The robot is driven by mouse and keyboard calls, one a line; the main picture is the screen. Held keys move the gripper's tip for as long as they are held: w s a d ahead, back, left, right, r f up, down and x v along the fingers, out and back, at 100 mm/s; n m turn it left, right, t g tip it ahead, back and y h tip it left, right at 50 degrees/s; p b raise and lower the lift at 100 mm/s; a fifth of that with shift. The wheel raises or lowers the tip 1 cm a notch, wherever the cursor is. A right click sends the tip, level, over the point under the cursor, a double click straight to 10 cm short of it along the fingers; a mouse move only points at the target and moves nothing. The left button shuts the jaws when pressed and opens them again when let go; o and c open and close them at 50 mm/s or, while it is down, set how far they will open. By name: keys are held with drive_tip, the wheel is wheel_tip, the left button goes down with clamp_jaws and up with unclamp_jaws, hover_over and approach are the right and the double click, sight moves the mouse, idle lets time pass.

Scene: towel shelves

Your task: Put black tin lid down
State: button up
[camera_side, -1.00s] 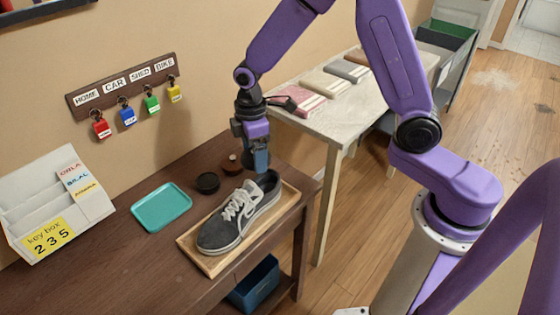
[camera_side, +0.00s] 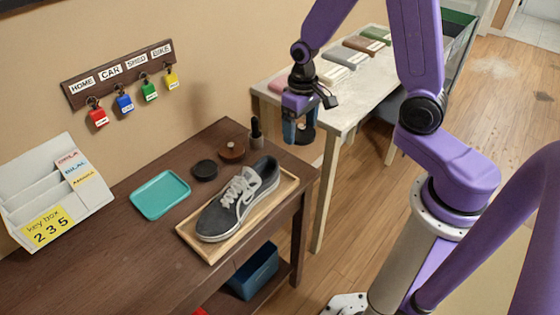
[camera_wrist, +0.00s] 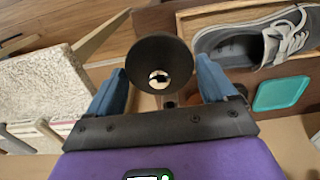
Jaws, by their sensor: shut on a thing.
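My gripper (camera_side: 299,128) hangs in the air to the right of the shoe, near the corner of the pale table. It is shut on the black tin lid (camera_side: 306,134), a dark round disc. In the wrist view the lid (camera_wrist: 150,55) shows face-on between the blue fingertips (camera_wrist: 163,88), with a light metallic spot at its middle. The fingers' exact contact is hard to see. On the brown desk (camera_side: 130,245), a round black tin (camera_side: 204,169) sits beside a round brown tin (camera_side: 231,150).
A grey shoe (camera_side: 238,200) lies on a wooden tray (camera_side: 208,250). A teal tray (camera_side: 160,195) is left of the tins. A small dark-topped bottle (camera_side: 256,138) stands at the desk's back edge. The pale table (camera_side: 345,98) carries folded towels. Desk room is clear front left.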

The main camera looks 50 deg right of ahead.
drive_tip(key=w+a+m, duration=0.1)
drive_tip(key=w+a, duration=0.2)
drive_tip(key=a, duration=1.6)
drive_tip(key=s+a+m, duration=0.1)
drive_tip(key=s+a, duration=0.2)
drive_tip(key=a, duration=0.5)
drive_tip(key=s+a+m, duration=0.1)
drive_tip(key=s+a, duration=0.1)
drive_tip(key=a, duration=0.7)
hover_over(146, 268)
drive_tip(key=f, duration=0.6)
drive_tip(key=d+f, duration=0.1)
drive_tip(key=f, duration=0.2)
drive_tip(key=shift+s, duration=0.35)
drive_tip(key=shift+w+a+f, duration=0.4)
drive_tip(key=shift+a+f, duration=0.05)
drive_tip(key=shift+f, duration=1.75)
drive_tip(key=shift+f, duration=0.2)
